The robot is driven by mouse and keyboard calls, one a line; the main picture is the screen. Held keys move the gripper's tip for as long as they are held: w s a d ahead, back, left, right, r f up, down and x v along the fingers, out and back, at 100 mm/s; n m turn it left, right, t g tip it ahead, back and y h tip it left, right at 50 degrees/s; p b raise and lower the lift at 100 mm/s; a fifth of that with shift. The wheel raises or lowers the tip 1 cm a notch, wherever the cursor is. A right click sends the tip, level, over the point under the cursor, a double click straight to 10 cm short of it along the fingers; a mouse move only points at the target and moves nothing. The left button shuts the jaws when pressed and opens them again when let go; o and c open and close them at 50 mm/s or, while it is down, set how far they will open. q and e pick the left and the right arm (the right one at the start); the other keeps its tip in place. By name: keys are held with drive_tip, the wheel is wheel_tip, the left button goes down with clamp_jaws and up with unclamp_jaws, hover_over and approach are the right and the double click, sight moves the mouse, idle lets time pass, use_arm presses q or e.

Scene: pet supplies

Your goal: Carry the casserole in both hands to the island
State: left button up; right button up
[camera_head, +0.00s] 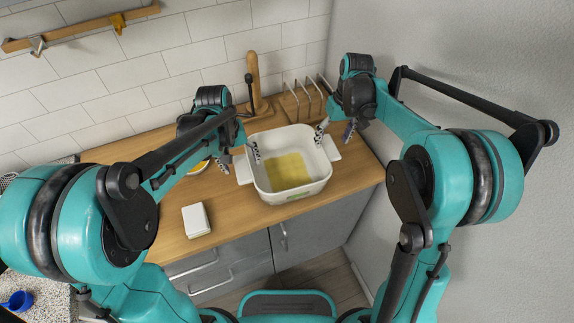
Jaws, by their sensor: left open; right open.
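The casserole (308,187) is a white rectangular dish with a side handle at each end and something yellow on its inside bottom. It stands on the wooden counter (252,220) in the middle of the view. My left gripper (238,158) is open at the dish's left end, by the left handle. My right gripper (335,132) is open at the dish's right end, near the right handle and rim. I cannot tell whether the fingers touch the dish. The island cannot be made out in this view.
A white box (196,220) lies on the counter to the left. A wooden paper-roll stand (254,80) and a wooden rack with metal wires (302,102) stand behind the dish. A grey wall (450,60) closes off the right side. A blue scoop (18,301) lies at the lower left.

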sight(330, 147)
use_arm(q)
drive_tip(key=shift+w+d+f, duration=0.1)
drive_tip(key=shift+d+f, duration=0.05)
drive_tip(key=shift+f, duration=1)
drive_tip(key=shift+d+f, duration=0.1)
drive_tip(key=shift+f, duration=1)
use_arm(e)
drive_tip(key=shift+a+f, duration=0.15)
drive_tip(key=shift+f, duration=1)
drive_tip(key=shift+a+f, duration=0.1)
drive_tip(key=shift+f, duration=1)
use_arm(q)
clamp_jaws()
use_arm(e)
clamp_jaws()
